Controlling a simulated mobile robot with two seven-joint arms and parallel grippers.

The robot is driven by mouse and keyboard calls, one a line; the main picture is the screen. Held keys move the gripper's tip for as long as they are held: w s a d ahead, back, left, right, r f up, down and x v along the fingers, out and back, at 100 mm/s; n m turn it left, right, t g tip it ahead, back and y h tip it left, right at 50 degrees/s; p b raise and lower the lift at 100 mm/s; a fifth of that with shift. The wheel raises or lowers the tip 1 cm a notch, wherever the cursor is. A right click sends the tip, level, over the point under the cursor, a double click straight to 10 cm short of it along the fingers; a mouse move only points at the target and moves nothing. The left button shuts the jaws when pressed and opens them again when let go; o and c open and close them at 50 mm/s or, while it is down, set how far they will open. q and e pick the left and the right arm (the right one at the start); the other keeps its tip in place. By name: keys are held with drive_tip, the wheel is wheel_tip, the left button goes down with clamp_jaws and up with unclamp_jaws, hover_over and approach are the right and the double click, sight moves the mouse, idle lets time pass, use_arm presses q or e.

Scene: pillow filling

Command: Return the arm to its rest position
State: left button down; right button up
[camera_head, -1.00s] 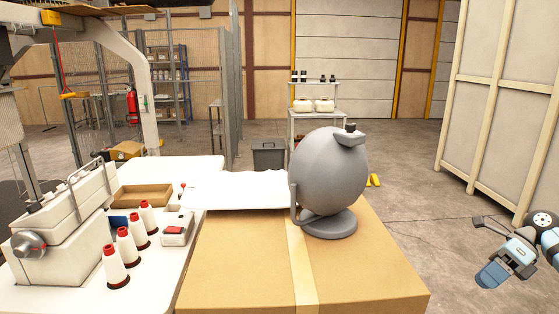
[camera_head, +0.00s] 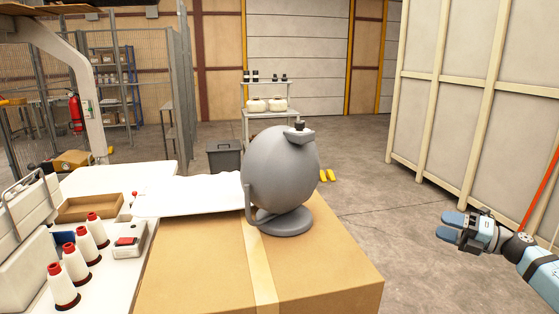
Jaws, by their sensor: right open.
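My right gripper (camera_head: 451,228) is at the right side of the head view, over the open floor and well apart from the cardboard box. It is open and empty, its blue fingertips pointing left. A grey egg-shaped filling machine (camera_head: 281,168) stands upright on the cardboard box (camera_head: 200,262). A flat white pillow cover (camera_head: 195,195) lies to the left of the machine, its right end at the machine's side. My left gripper is not in view.
A white table (camera_head: 112,180) at the left holds several thread spools (camera_head: 78,249), a small device with a red top (camera_head: 129,241) and a brown tray (camera_head: 90,207). A grey bin (camera_head: 224,157) stands behind. A panelled wall (camera_head: 470,110) rises at the right.

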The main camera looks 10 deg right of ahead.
drive_tip(key=w+d+r+m+t+h, duration=0.35)
drive_tip(key=d+m+t+h, duration=0.25)
drive_tip(key=m, duration=0.3)
drive_tip(key=d+f+m+g+h, duration=0.4)
drive_tip(key=d+f+m+h, duration=0.2)
drive_tip(key=d+m+h, duration=0.85)
drive_tip(key=s+a+f+m+g+y, duration=0.1)
drive_tip(key=s+a+f+y, duration=0.3)
drive_tip(key=a+f, duration=0.85)
drive_tip(key=s+a+f+m+g+y, duration=0.15)
drive_tip(key=s+a+f, duration=0.45)
drive_tip(key=a+f, duration=0.7)
drive_tip(key=s+a+f+m+g+y, duration=0.1)
drive_tip(key=s+a+f+m+y, duration=0.15)
drive_tip(key=s+a, duration=1.1)
drive_tip(key=s+a+f+m+g+y, duration=0.15)
drive_tip(key=s+a+f, duration=0.25)
drive_tip(key=s+a, duration=1)
drive_tip(key=w+a+r+n+t+p, duration=0.1)
drive_tip(key=w+r+p, duration=0.2)
drive_tip(key=r+p, duration=0.7)
drive_tip(key=shift+w+a+r+y+p, duration=0.2)
drive_tip(key=shift+w+r+y+p, duration=0.2)
drive_tip(key=shift+p, duration=0.25)
